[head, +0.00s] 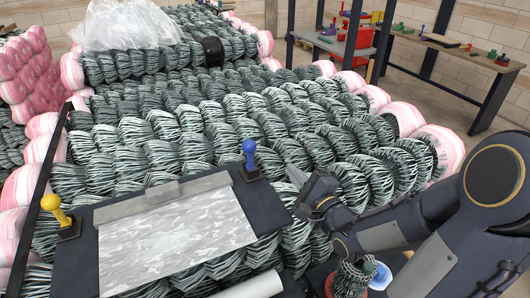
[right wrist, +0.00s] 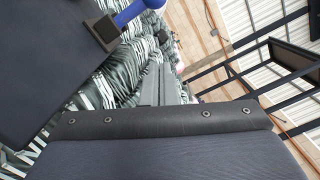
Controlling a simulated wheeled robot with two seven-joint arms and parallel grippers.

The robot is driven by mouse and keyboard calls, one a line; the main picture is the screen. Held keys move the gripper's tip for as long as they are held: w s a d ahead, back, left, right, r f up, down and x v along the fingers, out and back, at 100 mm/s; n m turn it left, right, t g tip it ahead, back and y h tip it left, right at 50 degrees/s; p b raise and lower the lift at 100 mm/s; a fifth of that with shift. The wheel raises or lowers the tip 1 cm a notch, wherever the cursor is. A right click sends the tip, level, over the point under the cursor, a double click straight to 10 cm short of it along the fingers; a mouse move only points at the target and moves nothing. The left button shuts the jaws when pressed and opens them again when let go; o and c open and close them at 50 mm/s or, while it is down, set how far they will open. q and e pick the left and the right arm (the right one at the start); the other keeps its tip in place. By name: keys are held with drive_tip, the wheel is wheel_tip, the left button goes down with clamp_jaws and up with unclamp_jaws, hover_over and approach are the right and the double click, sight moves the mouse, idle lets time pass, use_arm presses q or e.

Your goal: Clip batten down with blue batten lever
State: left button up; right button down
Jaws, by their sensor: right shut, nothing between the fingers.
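The blue batten lever (head: 249,153) stands upright on a small dark base at the right end of the batten. It also shows at the top of the right wrist view (right wrist: 131,12), cut off by the edge. The batten (head: 160,199) is a grey strip across the top edge of a grey-white patterned sheet (head: 175,246) on a dark board (head: 268,205). A yellow lever (head: 54,206) stands at the batten's left end. My right gripper (head: 295,175) is shut and empty, to the right of the blue lever and apart from it; its fingers (right wrist: 165,87) show in the wrist view.
Bundles of dark and white striped rolls with pink ends (head: 437,147) fill the area behind and around the board. A white roll (head: 250,286) lies at the front edge. A striped bag-like item (head: 350,281) is below my right arm. Work tables (head: 440,40) stand far back right.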

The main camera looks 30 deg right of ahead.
sight(250, 156)
drive_tip(key=w, duration=0.2)
drive_tip(key=w+p, duration=0.1)
drive_tip(key=w, duration=0.4)
drive_tip(key=shift+w+a+r, duration=0.2)
drive_tip(key=shift+a+r, duration=0.05)
drive_tip(key=shift+a, duration=0.15)
drive_tip(key=shift+a+r+p, duration=0.3)
drive_tip(key=shift+a+p, duration=0.1)
drive_tip(key=shift+a, duration=0.2)
drive_tip(key=shift+a+r+p, duration=0.3)
drive_tip(key=shift+a+p, duration=0.05)
drive_tip(key=shift+a, duration=0.2)
drive_tip(key=shift+w+a+r, duration=0.1)
drive_tip(key=shift+w+a, duration=0.05)
drive_tip(key=shift+a, duration=0.3)
drive_tip(key=shift+a+r+n, duration=0.1)
drive_tip(key=shift+a+n, duration=0.1)
drive_tip(key=shift+n, duration=0.2)
drive_tip(key=shift+b, duration=0.35)
